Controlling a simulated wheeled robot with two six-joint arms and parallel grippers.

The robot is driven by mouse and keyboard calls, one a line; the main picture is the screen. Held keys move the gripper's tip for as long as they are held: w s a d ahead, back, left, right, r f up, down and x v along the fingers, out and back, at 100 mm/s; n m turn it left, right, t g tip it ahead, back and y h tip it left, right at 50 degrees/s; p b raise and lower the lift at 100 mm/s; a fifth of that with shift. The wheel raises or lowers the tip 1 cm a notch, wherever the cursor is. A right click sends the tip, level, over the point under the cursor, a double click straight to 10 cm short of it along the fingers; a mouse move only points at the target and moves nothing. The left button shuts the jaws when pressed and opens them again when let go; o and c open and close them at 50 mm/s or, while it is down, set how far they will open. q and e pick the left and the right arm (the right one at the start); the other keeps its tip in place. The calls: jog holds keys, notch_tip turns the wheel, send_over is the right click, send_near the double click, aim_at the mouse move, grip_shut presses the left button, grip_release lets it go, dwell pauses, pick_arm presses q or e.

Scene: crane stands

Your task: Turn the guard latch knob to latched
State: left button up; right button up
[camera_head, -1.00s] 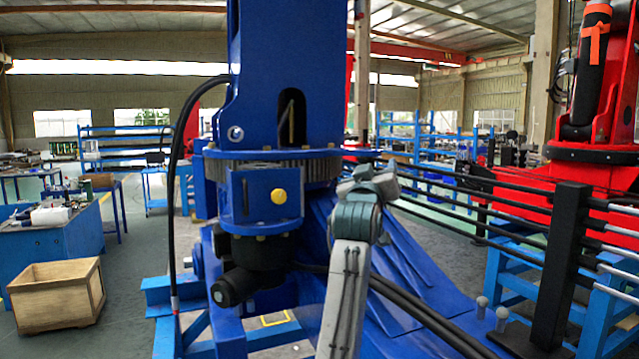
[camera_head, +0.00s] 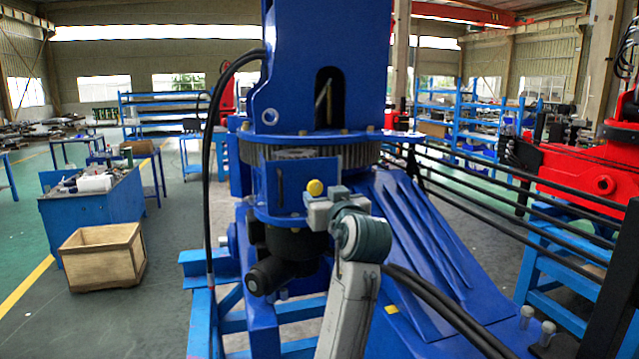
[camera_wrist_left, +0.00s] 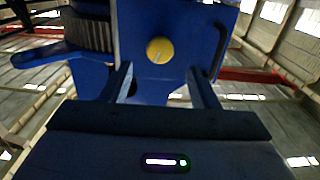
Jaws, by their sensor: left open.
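The guard latch knob (camera_head: 315,188) is a small round yellow knob on the front of a blue box (camera_head: 280,185) below the crane's toothed ring. It also shows in the left wrist view (camera_wrist_left: 160,50), with a short pale line on its face. My left gripper (camera_wrist_left: 160,70) is open and empty, its two fingers pointing toward the knob, one to each side of it in that view. The knob seems to lie beyond the fingertips; contact cannot be told. In the head view my left wrist (camera_head: 360,235) is just below and right of the knob. My right gripper is out of view.
The blue crane column (camera_head: 325,50) rises above the knob. Black hoses (camera_head: 210,170) hang on its left, and a blue ribbed slope (camera_head: 430,260) lies right. A wooden crate (camera_head: 103,258) stands on the floor at left. Dark rails (camera_head: 480,185) run at right.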

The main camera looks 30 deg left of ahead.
aim_at(316, 187)
pick_arm(q)
jog(key=p+x, duration=0.1)
jog(key=x, duration=0.3)
jog(key=shift+a+r+p, duration=0.15)
jog(key=shift+p, duration=0.2)
jog(key=shift+w+a, duration=0.4)
jog(key=shift+w, duration=0.1)
jog(key=c, duration=0.9)
jog(key=shift+c, duration=0.2)
